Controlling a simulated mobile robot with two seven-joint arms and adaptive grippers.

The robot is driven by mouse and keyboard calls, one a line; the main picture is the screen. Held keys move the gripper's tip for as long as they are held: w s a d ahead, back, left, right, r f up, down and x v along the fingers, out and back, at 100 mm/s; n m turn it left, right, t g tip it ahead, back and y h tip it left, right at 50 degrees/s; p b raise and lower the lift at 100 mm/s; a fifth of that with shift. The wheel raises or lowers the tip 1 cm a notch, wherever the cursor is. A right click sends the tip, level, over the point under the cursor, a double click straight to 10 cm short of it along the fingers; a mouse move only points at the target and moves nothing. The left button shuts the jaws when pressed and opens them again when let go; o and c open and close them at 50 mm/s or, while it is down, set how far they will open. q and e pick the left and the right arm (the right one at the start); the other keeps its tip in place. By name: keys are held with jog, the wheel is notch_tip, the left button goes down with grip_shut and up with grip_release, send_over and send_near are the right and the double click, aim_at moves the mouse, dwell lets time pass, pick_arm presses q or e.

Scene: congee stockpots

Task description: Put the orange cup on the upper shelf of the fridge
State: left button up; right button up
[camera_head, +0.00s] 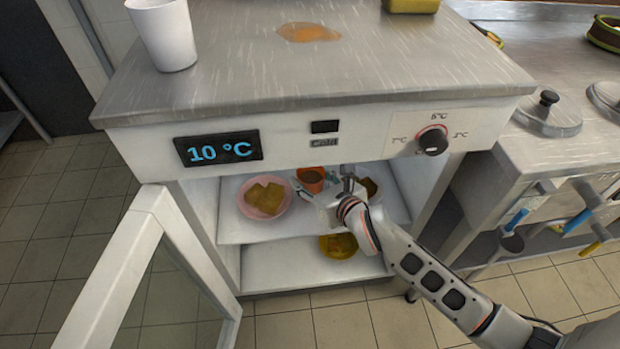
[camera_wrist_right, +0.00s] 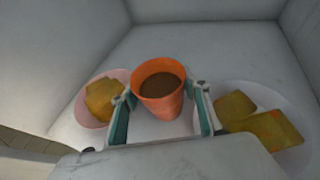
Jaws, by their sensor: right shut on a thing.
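The orange cup (camera_head: 311,176) holds a brown liquid and is upright inside the open fridge, over the upper shelf (camera_head: 230,228). In the right wrist view the cup (camera_wrist_right: 159,90) is between the two fingers of my right gripper (camera_wrist_right: 161,118), which is shut on it. I cannot tell whether its base touches the shelf. In the head view my right gripper (camera_head: 328,189) reaches into the fridge and partly hides the cup. The fridge door (camera_head: 115,270) stands open at the left. My left gripper is not in view.
A pink plate (camera_head: 250,207) with yellow food is left of the cup, and a white plate (camera_wrist_right: 289,158) with similar food is right of it. A yellow bowl (camera_head: 337,252) sits on the lower shelf. A white cup (camera_head: 163,36) stands on the fridge top.

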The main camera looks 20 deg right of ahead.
jog(key=shift+f, duration=0.2)
jog(key=o, duration=1.2)
jog(key=shift+o, duration=0.2)
